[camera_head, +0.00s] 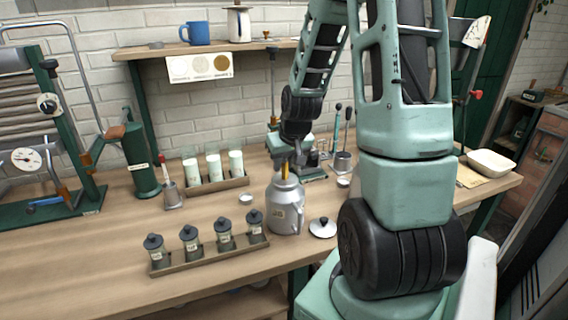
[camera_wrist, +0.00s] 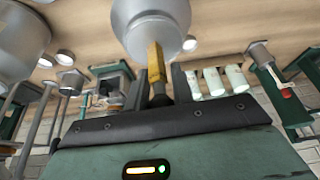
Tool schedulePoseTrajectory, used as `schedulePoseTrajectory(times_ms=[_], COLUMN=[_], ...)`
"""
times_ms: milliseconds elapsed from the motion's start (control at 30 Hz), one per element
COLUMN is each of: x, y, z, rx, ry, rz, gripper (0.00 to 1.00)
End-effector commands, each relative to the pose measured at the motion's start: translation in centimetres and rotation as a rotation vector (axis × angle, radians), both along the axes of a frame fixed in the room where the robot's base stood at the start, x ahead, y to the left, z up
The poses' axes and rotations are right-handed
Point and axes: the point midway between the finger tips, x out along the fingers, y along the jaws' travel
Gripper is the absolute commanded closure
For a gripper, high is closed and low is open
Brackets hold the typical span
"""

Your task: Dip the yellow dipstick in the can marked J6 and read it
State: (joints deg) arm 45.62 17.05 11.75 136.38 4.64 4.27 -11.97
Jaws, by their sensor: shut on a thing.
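My gripper (camera_head: 288,155) is above the can's neck, shut on the yellow dipstick (camera_head: 285,171). The dipstick points down at the can's top. In the wrist view the dipstick (camera_wrist: 156,64) runs from between the fingers (camera_wrist: 168,88) against a silver rounded surface, apparently the can (camera_wrist: 145,22). I cannot tell whether its lower end is inside the mouth. A silver lid with a dark knob (camera_head: 322,228) lies on the bench right of the can.
A rack of several dark-lidded jars (camera_head: 208,249) stands front left of the can. White-filled glasses (camera_head: 214,167) stand in a tray behind left. A bell-shaped tool (camera_head: 172,194) and a small white dish (camera_head: 245,198) are nearby. A shade card (camera_head: 200,68) hangs from the shelf.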

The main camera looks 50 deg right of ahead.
Motion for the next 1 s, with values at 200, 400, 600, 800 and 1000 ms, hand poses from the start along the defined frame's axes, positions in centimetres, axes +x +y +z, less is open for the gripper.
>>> schedulePoseTrajectory(times_ms=[200, 400, 600, 800, 1000], x=[0.0, 0.0, 0.0, 0.0, 0.0], y=[0.0, 0.0, 0.0, 0.0, 0.0], z=[2.6, 4.5, 6.4, 8.3, 10.2], rx=[0.000, 0.000, 0.000, 0.000, -0.001], ry=[-0.001, -0.001, -0.001, -0.001, -0.002], rz=[0.000, 0.000, 0.000, 0.000, 0.000], gripper=[1.00, 1.00, 1.00, 1.00, 1.00])
